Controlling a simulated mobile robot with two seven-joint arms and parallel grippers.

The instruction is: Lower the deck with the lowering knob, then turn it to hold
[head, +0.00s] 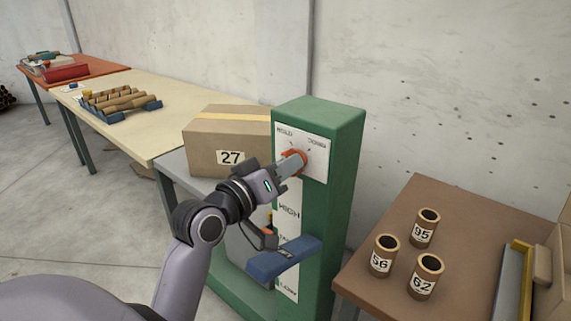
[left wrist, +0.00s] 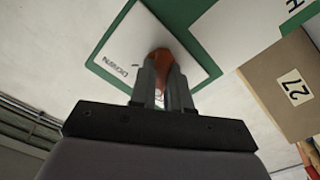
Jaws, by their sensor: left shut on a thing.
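The lowering knob (head: 297,156) is orange-red and sits on a white label plate (head: 316,160) at the top of a green post (head: 345,130). The plate reads HOLD at left and DOWN at right. My left gripper (head: 291,165) is shut on the knob; the left wrist view shows both fingers (left wrist: 164,85) around the knob (left wrist: 170,60). The fingers hide much of the knob, so its exact setting cannot be told. The blue deck (head: 285,260) stands out from the post low down, below the HIGH mark (head: 289,210). My right gripper is not in view.
A cardboard box marked 27 (head: 215,145) stands on a grey table left of the post. A brown table (head: 400,270) at right holds three tubes, marked 95 (head: 424,230), 56 (head: 383,257) and 62 (head: 426,278). A cream table (head: 130,130) holds a blue rack of tubes.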

